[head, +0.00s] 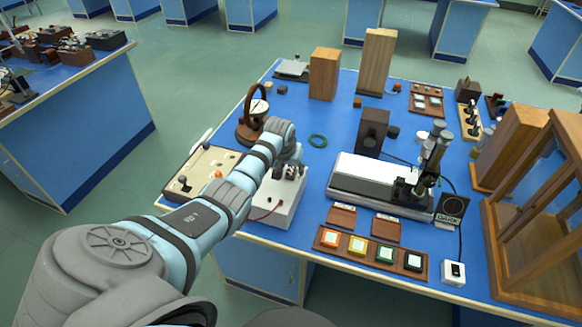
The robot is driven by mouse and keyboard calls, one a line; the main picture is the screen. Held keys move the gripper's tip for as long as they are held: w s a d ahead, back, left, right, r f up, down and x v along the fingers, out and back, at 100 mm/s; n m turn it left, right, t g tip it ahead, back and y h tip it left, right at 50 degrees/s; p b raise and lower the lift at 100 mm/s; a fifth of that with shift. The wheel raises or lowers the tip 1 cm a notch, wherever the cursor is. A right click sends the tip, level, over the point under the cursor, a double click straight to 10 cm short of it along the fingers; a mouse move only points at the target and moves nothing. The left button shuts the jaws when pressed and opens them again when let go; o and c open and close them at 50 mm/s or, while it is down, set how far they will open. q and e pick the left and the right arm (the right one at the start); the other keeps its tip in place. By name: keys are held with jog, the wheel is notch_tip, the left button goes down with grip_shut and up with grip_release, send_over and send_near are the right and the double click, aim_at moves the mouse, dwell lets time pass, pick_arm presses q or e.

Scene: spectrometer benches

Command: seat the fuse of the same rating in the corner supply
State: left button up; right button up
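A white box with red and dark terminals, which looks like the corner supply (286,214), stands near the front left of the blue bench. My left arm reaches across the bench from the lower left. My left gripper (291,172) is at the back top of this box, its dark fingers partly hidden by the wrist. I cannot tell whether the fingers touch the box, or whether they are open or hold anything. No fuse can be made out at this size. Two small brown labelled trays (341,217) lie right of the box. My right gripper is not in view.
A cream board (196,168) lies left of the supply. A row of coloured square buttons (369,250) runs along the front edge. A microscope-like instrument on a white base (372,187) and a wooden glazed case (541,225) fill the right.

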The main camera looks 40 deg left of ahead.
pick_arm(q)
jog(key=v, duration=1.2)
